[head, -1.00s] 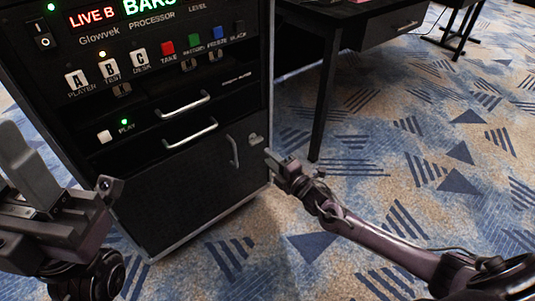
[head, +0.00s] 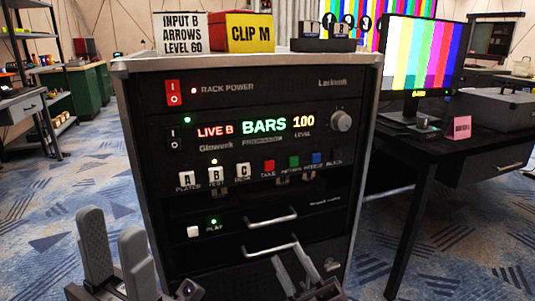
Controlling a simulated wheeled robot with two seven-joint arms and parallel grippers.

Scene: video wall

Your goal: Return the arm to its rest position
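My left gripper (head: 116,250) is at the lower left, in front of the rack's left edge. Its two grey fingers point up and stand apart, with nothing between them. My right gripper (head: 296,271) is at the bottom centre, in front of the lower drawer handle in the picture. Its fingers look parted and hold nothing visible. Most of both arms is below the picture. The black equipment rack (head: 240,140) fills the middle. Its display reads LIVE B, BARS, 100.
A card reading INPUT B ARROWS LEVEL 60 (head: 181,33) and a yellow CLIP M box (head: 249,33) stand on the rack. At right, a desk (head: 440,165) holds a colour-bar monitor (head: 425,60) and a pink card (head: 459,128). Carpet (head: 60,200) is open at left.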

